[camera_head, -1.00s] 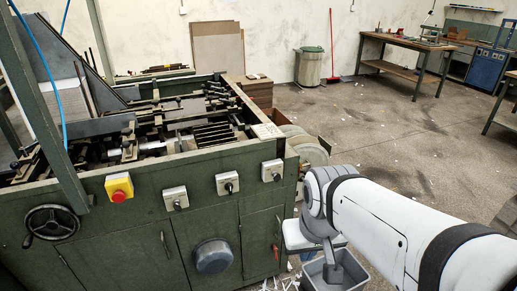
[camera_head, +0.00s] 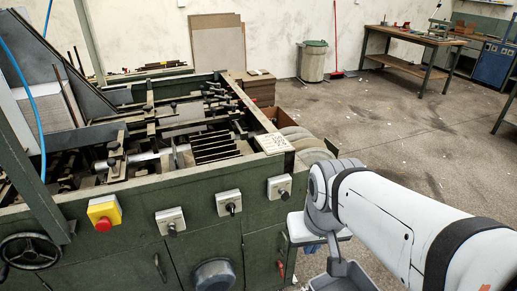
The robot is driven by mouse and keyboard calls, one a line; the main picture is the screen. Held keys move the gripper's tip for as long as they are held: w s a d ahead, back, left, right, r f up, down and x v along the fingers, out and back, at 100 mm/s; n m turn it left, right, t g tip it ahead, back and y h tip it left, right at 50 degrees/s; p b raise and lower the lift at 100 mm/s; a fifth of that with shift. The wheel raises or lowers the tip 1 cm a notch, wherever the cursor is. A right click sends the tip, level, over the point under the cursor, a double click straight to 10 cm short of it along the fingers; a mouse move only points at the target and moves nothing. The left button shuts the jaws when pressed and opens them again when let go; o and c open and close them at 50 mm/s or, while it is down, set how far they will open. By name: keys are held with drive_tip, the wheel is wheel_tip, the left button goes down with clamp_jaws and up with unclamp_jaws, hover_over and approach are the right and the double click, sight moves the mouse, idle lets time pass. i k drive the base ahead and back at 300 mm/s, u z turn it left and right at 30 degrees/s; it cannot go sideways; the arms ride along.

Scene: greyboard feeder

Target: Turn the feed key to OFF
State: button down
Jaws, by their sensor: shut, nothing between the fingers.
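The green machine's front panel carries three pale switch boxes with dark knobs or keys: a left one (camera_head: 171,221), a middle one (camera_head: 229,203) and a right one (camera_head: 279,187). Their labels are too small to read, so I cannot tell which is the feed key or how it is set. My white arm comes in from the right, and its grey joint is near the machine's right front corner. My gripper does not show in this view.
A red button on a yellow box (camera_head: 104,213) and a handwheel (camera_head: 30,250) are at the left of the green machine (camera_head: 110,255). A round grey cover (camera_head: 214,275) projects below the switches. Open floor (camera_head: 400,130) lies to the right, with a bin (camera_head: 312,61) and workbench (camera_head: 415,43) behind.

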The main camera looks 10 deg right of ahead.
sight(285, 195)
drive_tip(key=z, duration=1.5)
drive_tip(key=k, duration=1.15)
drive_tip(key=u, duration=1.25)
drive_tip(key=i, duration=1)
drive_tip(key=u, duration=0.05)
